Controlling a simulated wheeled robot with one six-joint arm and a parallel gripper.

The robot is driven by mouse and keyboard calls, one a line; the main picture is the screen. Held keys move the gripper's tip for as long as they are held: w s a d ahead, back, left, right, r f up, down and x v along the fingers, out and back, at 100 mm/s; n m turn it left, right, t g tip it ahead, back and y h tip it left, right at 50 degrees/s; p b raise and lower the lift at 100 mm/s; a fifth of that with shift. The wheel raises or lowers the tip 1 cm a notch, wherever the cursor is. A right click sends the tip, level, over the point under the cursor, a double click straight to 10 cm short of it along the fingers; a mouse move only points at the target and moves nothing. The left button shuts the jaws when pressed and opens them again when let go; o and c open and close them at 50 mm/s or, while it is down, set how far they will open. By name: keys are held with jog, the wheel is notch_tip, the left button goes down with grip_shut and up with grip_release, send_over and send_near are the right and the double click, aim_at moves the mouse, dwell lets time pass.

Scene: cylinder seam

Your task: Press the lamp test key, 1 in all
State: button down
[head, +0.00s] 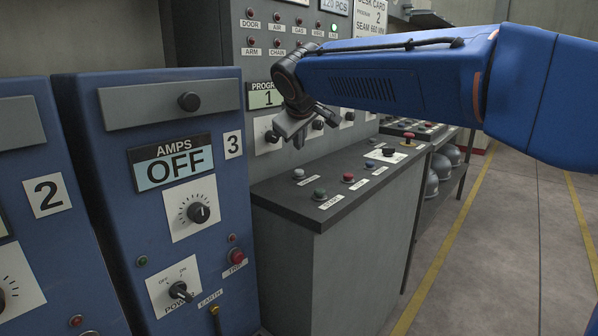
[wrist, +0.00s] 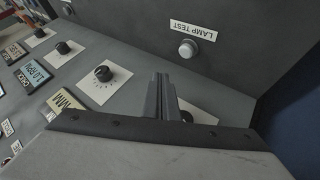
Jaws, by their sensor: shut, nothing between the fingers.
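The lamp test key (wrist: 188,49) is a pale round button with a grey collar, beside its white LAMP TEST label (wrist: 193,30) in the wrist view. A pale button (head: 298,174) at the left of the desk top in the head view looks like the same key; its label is too small to read there. My gripper (head: 297,138) is in front of the upright panel, above the desk and apart from this button. Its fingers (wrist: 161,80) are shut and empty in the wrist view, with the key beyond their tips and to the right.
Blue cabinet 3 (head: 150,230) stands left of the desk.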

aim_at(299, 172)
jog(key=shift+f, duration=2.15)
jog(key=shift+f, duration=0.15)
dwell(0.4)
jog(key=shift+f, duration=0.3)
jog(key=shift+f, duration=0.5)
dwell(0.8)
jog(key=shift+r, duration=0.95)
jog(key=shift+r, duration=2.5)
